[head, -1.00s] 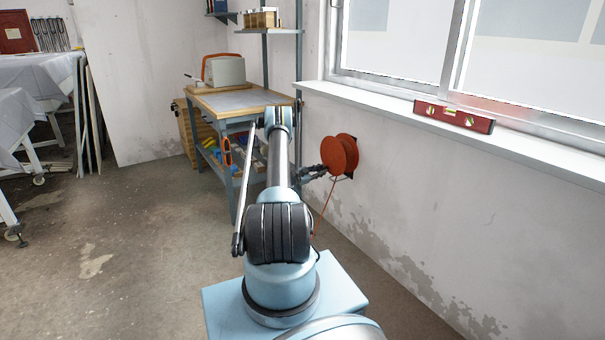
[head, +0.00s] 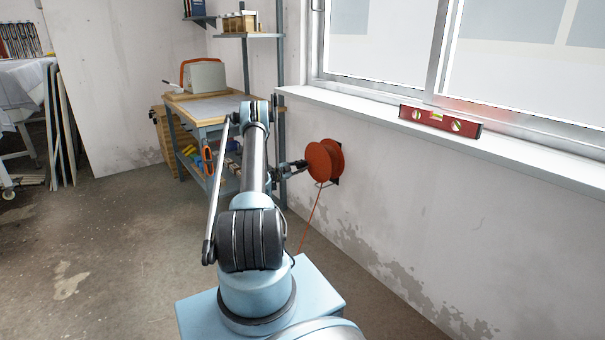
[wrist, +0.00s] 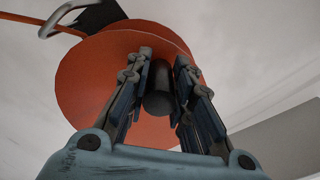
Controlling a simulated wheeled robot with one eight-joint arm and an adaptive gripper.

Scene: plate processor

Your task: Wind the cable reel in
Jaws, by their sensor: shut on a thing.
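The orange cable reel (head: 322,162) is mounted on the white wall below the window sill. An orange cable (head: 312,216) hangs from it down towards the floor. My gripper (head: 303,165) is at the reel's left side in the head view. In the wrist view the reel's round orange flange (wrist: 85,80) fills the middle, and my gripper (wrist: 165,75) is shut on a dark cylindrical handle (wrist: 158,98) that stands out from the flange. A metal loop (wrist: 65,15) shows at the top left, next to the reel. The far side of the reel is hidden.
A workbench (head: 205,106) with a grey machine on it stands behind my arm. A red spirit level (head: 440,120) lies on the window sill (head: 380,118) to the right of the reel. Open floor (head: 110,260) lies to the left.

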